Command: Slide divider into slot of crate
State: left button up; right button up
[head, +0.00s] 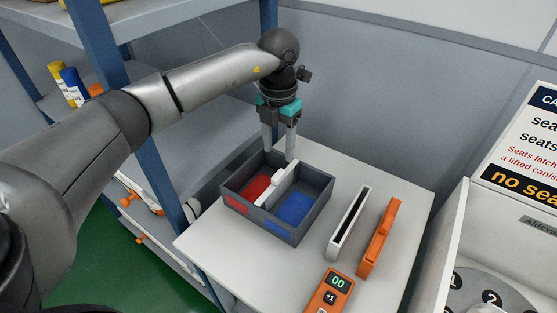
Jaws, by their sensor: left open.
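The dark grey crate (301,238) stands on a white table. Its floor shows a red area (256,187) at left and a blue area (293,210) at right. A white divider (275,186) stands across the crate between the two areas, with a raised tab near its middle. I cannot tell whether it is fully seated. My left gripper (279,152) points down above the far side of the crate, its fingers apart, near the divider's far end. I cannot tell whether a fingertip touches it. My right gripper does not show.
A white slotted holder (349,224) and an orange piece (379,238) lie right of the crate. An orange counter device (330,293) reading 00 lies at the table's front. A blue-post shelf (155,150) is at left, a white machine (470,240) at right.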

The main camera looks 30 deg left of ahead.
pick_arm(q)
notch_tip(320, 180, up, 9)
jog(key=shift+s+f, duration=0.1)
jog(key=shift+f, duration=0.1)
dwell(0.6)
